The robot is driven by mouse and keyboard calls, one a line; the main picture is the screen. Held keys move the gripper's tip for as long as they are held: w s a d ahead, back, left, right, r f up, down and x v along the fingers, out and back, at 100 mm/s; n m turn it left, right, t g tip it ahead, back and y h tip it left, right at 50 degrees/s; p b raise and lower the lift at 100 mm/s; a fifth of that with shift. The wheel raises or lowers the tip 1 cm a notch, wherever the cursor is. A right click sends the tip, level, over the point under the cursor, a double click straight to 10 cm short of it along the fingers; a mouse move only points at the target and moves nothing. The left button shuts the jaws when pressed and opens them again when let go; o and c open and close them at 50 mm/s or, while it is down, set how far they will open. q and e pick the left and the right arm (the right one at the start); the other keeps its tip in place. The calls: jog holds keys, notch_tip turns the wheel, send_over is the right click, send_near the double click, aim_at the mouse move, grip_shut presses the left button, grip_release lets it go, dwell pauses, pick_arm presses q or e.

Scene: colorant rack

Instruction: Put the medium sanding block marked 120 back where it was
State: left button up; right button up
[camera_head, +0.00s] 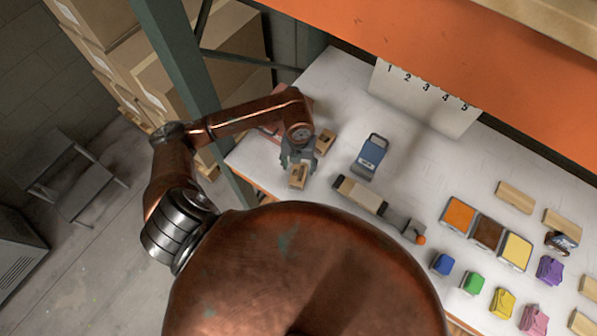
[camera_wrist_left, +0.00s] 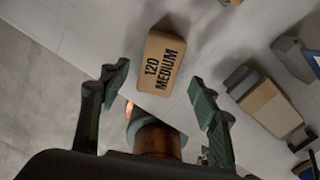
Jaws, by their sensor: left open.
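The tan sanding block marked "120 MEDIUM" (camera_wrist_left: 160,62) lies on the pale tabletop in the left wrist view, close to the table edge. In the head view I take it to be the tan block (camera_head: 299,177) just below my left gripper; its print is too small to read there. My left gripper (camera_head: 298,160) is open and empty. In the left wrist view its two fingers (camera_wrist_left: 160,85) are spread wide, with the block beyond the tips and between their lines, not gripped. My right gripper is not in view.
Another tan block (camera_head: 326,142) lies just right of the gripper. A blue device (camera_head: 370,155) and a long tan-and-grey tool (camera_head: 362,195) lie further right. Colour tiles (camera_head: 487,232) and several small coloured items fill the right side. A numbered white panel (camera_head: 424,97) hangs behind.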

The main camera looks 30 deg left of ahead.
aim_at(299, 173)
pick_arm(q)
notch_tip(299, 173, up, 6)
jog(key=shift+b, duration=0.35)
